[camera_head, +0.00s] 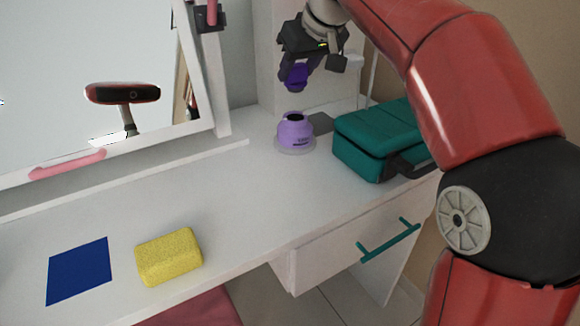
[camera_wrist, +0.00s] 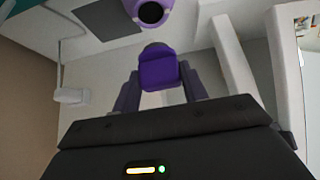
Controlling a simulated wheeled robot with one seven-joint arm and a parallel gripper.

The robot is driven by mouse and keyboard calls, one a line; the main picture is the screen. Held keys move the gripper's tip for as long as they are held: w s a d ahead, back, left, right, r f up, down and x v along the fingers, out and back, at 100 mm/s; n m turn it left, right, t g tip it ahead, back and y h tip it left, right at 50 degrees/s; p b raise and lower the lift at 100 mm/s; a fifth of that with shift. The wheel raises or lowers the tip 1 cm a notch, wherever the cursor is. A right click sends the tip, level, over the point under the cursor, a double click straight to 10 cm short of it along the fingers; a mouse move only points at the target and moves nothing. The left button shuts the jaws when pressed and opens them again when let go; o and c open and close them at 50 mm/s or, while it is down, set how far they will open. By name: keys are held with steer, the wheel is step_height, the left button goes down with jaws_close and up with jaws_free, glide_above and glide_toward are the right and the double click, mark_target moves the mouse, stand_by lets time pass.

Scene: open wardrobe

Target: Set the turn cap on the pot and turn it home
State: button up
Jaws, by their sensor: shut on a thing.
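The pot (camera_head: 295,131) is light purple with a dark open mouth. It stands upright on a pale round base on the white table top, and part of it shows at the top edge of the wrist view (camera_wrist: 151,14). The turn cap (camera_head: 295,76) is dark purple. My gripper (camera_head: 294,80) is shut on the cap and holds it in the air above the pot, apart from it. In the wrist view the cap (camera_wrist: 158,71) sits between the two fingers, with the pot's mouth beyond it.
A teal case (camera_head: 375,138) stands close to the right of the pot. A dark grey square (camera_head: 320,123) lies behind it. A yellow sponge (camera_head: 168,257) and a blue square (camera_head: 79,271) lie at the front left. A mirror (camera_head: 90,80) leans at the left. The middle of the table is clear.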

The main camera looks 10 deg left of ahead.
mark_target(301, 85)
steer(key=shift+f+b, duration=1.75)
steer(key=shift+f, duration=0.6)
steer(key=shift+f+b, duration=0.6)
steer(key=shift+f, duration=0.75)
stand_by(0.5)
steer(key=o, duration=1.1)
steer(key=shift+r, duration=0.15)
steer(key=p+v, duration=0.1)
steer(key=v, duration=0.6)
steer(key=shift+s+d+r, duration=0.15)
steer(key=shift+s+r, duration=0.05)
steer(key=shift+r, duration=0.1)
